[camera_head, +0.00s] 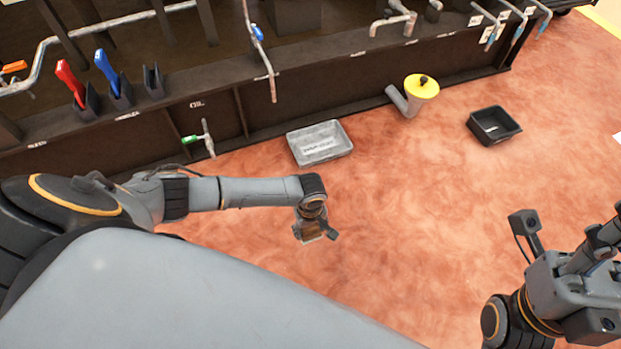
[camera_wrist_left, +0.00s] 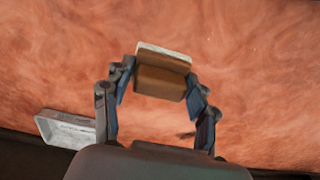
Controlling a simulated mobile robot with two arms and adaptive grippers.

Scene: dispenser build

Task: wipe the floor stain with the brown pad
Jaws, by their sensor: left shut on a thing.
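The brown pad (camera_wrist_left: 161,82) is a small block with a pale edge, held between the two fingers of my left gripper (camera_wrist_left: 160,95) in the left wrist view. In the head view the left gripper (camera_head: 314,232) points down over the reddish floor, with the brown pad (camera_head: 311,229) partly hidden by it. I cannot tell whether the pad touches the floor. A small dark mark (camera_wrist_left: 187,134) shows on the floor between the fingers in the wrist view; I cannot tell if it is the stain. My right gripper's fingers are not clearly visible at the right edge of the head view.
A grey tray (camera_head: 321,143) lies on the floor beyond the left gripper. A dark bench (camera_head: 262,107) with pipes and taps runs along the back. The floor between the arms is clear.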

